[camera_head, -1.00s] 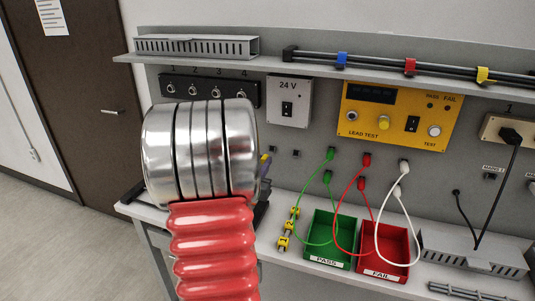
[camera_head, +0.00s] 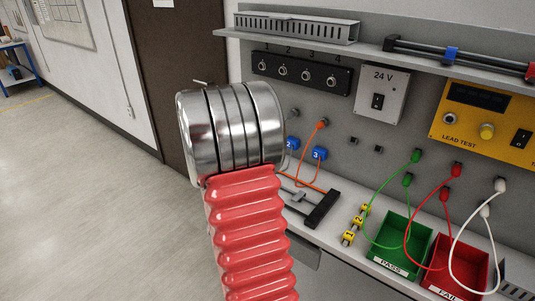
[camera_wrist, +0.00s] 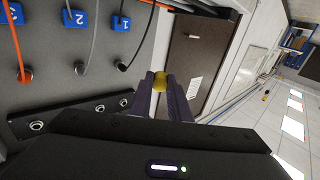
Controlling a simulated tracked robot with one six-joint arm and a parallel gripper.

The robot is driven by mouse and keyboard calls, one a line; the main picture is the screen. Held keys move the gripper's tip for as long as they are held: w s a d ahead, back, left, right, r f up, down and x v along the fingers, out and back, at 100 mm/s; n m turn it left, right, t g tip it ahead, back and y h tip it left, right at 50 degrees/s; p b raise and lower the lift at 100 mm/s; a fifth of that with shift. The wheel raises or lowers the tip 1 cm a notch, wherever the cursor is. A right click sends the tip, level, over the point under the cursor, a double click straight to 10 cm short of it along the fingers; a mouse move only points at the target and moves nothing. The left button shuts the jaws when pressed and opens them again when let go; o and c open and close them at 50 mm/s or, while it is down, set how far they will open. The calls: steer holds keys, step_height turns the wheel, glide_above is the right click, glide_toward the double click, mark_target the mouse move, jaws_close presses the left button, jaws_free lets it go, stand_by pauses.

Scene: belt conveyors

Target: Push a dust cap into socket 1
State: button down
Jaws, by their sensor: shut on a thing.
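A small yellow cap (camera_wrist: 160,82) is held between the tips of my gripper's purple-grey fingers (camera_wrist: 160,90) in the wrist view. It is clear of the wall, and its far side is hidden. In the head view, my own arm hides the gripper and the cap. Socket 1 (camera_head: 262,65) is the leftmost of the numbered row on the black socket panel (camera_head: 345,79), below the shelf. The sockets look open there. The wrist view shows part of the panel (camera_wrist: 70,116) at lower left, beside my gripper and apart from the cap; its numbers are not readable.
Blue numbered tags (camera_wrist: 75,18) and hanging grey and orange cables are on the wall beside my gripper. The shelf (camera_head: 300,40) juts out above the sockets. Green (camera_head: 395,240) and red (camera_head: 455,265) bins and yellow numbered pieces (camera_head: 355,225) sit on the bench. Floor at left is clear.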

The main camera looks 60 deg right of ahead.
steer(key=w+a+f+n+t+y, duration=0.1)
steer(key=w+a+n+t+y, duration=0.25)
steer(key=w+a, duration=0.55)
steer(key=w+a+f+n+t+y, duration=0.2)
steer(key=w+a+t+y, duration=0.15)
steer(key=a, duration=0.85)
steer(key=w+a+f+n+y, duration=0.1)
steer(key=a+y, duration=0.3)
steer(key=a, duration=0.7)
steer(key=w+a+f+n+t+y, duration=0.1)
steer(key=w+a+n+y, duration=0.2)
steer(key=a, duration=0.8)
steer(key=shift+a+f+n+y, duration=0.2)
steer(key=shift+a+n+y, duration=0.2)
steer(key=shift+n+y, duration=0.25)
